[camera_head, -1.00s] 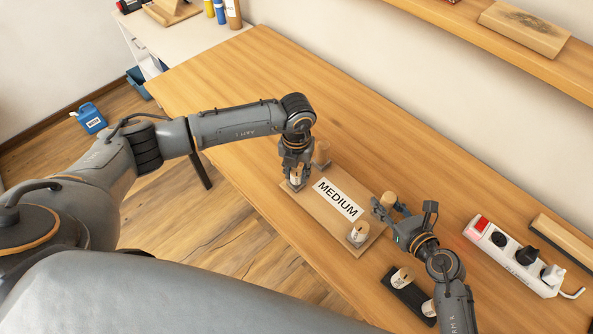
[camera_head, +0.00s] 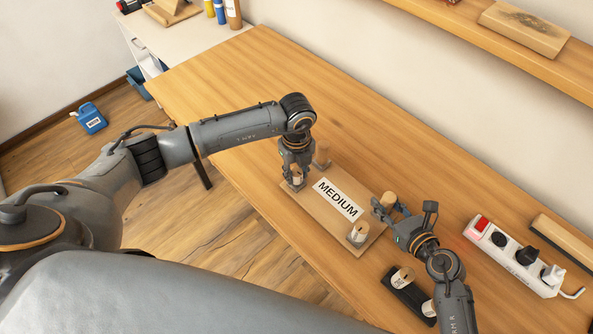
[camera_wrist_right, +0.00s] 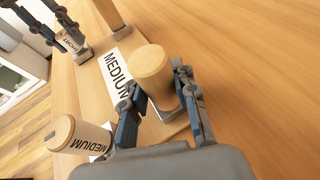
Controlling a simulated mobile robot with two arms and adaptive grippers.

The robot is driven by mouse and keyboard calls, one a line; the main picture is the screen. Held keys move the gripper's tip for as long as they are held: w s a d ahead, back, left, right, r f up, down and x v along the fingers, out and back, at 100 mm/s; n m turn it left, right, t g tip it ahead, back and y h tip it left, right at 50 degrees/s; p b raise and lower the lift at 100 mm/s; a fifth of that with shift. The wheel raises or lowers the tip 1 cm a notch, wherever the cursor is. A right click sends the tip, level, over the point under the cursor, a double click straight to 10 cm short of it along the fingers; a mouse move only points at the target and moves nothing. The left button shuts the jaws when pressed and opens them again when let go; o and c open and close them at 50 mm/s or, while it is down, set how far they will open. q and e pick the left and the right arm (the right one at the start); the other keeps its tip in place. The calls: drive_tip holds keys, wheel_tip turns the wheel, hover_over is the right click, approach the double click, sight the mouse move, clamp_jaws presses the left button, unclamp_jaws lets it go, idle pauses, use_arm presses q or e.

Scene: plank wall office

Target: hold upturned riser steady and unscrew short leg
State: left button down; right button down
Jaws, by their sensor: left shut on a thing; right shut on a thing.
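The upturned wooden riser (camera_head: 332,212) lies on the table with a white MEDIUM label and legs standing at its corners. My left gripper (camera_head: 296,181) is shut on the near-left leg (camera_head: 297,178); its label shows only partly in the right wrist view (camera_wrist_right: 68,44). My right gripper (camera_head: 389,208) is shut on the back-right leg (camera_head: 389,198), a plain wooden cylinder seen between the fingers in the right wrist view (camera_wrist_right: 152,75). The near-right leg (camera_head: 357,236), marked MEDIUM in the wrist view (camera_wrist_right: 80,135), and the back-left leg (camera_head: 321,155) stand free.
A dark tray (camera_head: 411,300) with loose legs (camera_head: 403,277) lies right of the riser, near my right arm. A white power strip (camera_head: 513,259) with plugs lies farther right. The table's left part is bare. A shelf (camera_head: 470,22) runs along the wall.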

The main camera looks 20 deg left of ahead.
use_arm(q)
drive_tip(key=shift+n, duration=0.3)
drive_tip(key=n, duration=0.4)
drive_tip(key=shift+n, duration=0.4)
drive_tip(key=n, duration=0.5)
drive_tip(key=c, duration=1.1)
unclamp_jaws()
